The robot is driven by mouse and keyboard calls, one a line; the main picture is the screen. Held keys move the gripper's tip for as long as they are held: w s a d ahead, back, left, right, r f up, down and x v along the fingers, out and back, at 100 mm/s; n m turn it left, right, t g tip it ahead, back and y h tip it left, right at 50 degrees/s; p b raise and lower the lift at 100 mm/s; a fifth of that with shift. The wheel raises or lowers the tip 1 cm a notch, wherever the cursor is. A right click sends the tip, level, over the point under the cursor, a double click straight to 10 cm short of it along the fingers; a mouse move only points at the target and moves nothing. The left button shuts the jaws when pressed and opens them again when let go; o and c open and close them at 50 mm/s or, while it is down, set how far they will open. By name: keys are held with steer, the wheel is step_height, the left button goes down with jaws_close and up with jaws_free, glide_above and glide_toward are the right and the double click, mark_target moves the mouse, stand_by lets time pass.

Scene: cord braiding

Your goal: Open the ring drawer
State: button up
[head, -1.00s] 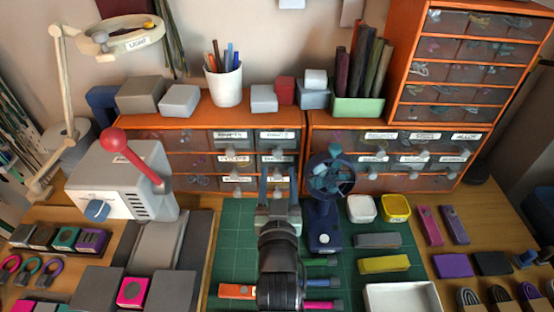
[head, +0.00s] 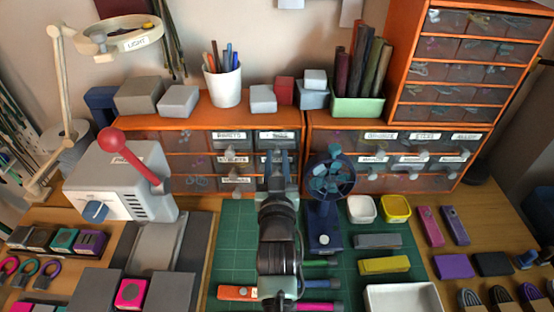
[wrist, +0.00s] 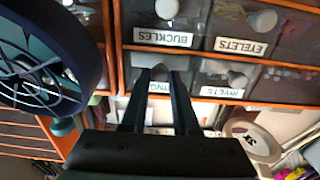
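The ring drawer (wrist: 161,93) is in the cabinet's right small column. In the head view its label (head: 274,135) shows in the top row, partly behind my arm. The drawer looks closed, flush with its neighbours. In the wrist view its label is partly covered and reads "NG". My gripper (wrist: 160,75) has its two dark fingers apart, one on each side of the ring drawer's grey knob. I cannot tell whether they touch the knob. In the head view the fingertips (head: 283,156) are close in front of this column.
The rivets (wrist: 221,88), buckles (wrist: 165,38) and eyelets (wrist: 241,46) drawers adjoin it. A dark blue fan (head: 328,178) stands close to the right of my arm in the head view. A press with a red lever (head: 130,155) stands at the left.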

jaws_close()
stand_by(1.1)
